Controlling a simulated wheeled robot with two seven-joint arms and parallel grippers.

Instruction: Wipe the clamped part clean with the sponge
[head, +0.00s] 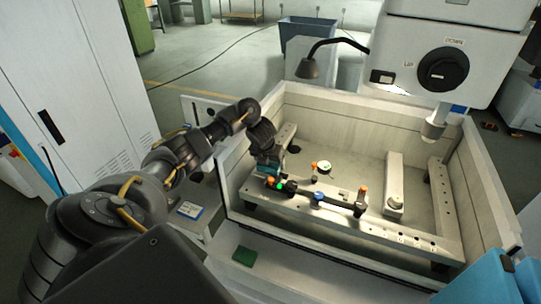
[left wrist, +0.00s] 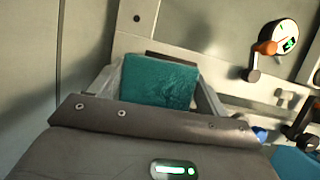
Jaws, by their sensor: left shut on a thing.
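My left gripper (head: 270,168) reaches down into the machine's tank, at the left end of the front rail. It is shut on a teal sponge (left wrist: 158,82), which sits between its two fingers in the left wrist view. In the head view the sponge is small and mostly hidden by the gripper. A thin dark brown edge (left wrist: 170,58) shows just behind the sponge; I cannot tell whether it is the clamped part or whether the sponge touches it. My right gripper is not in view.
The pale tank wall (head: 355,116) surrounds the work area. The front rail (head: 395,238) carries several knobs, including a blue knob (head: 318,197) and an orange-topped clamp (head: 361,196). A round gauge (head: 322,167) stands behind. The machine head (head: 450,58) overhangs at right. A green pad (head: 243,256) lies on the front ledge.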

